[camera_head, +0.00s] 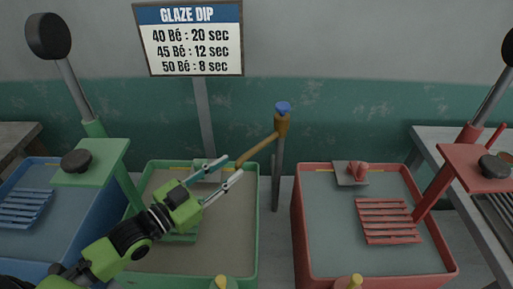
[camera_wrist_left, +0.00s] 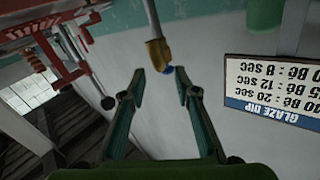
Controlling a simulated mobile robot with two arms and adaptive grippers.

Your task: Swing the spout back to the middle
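The brass spout (camera_head: 258,149) comes off a tap with a blue knob (camera_head: 283,107) on top of a grey post between the green and red tanks. It is turned left and slopes down over the back right of the green tank. My left gripper (camera_head: 234,166) is open, its two teal fingertips close to the spout's end; I cannot tell if they touch. In the left wrist view, the brass tap (camera_wrist_left: 158,55) shows upside down, just past the gap between the open fingers (camera_wrist_left: 161,85). My right gripper is not in view.
The green tank (camera_head: 252,240) lies under my left arm, with the red tank (camera_head: 299,240) to its right and a blue tank (camera_head: 75,220) at far left. Black-knobbed levers stand at both sides. A glaze dip sign (camera_head: 190,40) stands behind. The space above the red tank's middle is clear.

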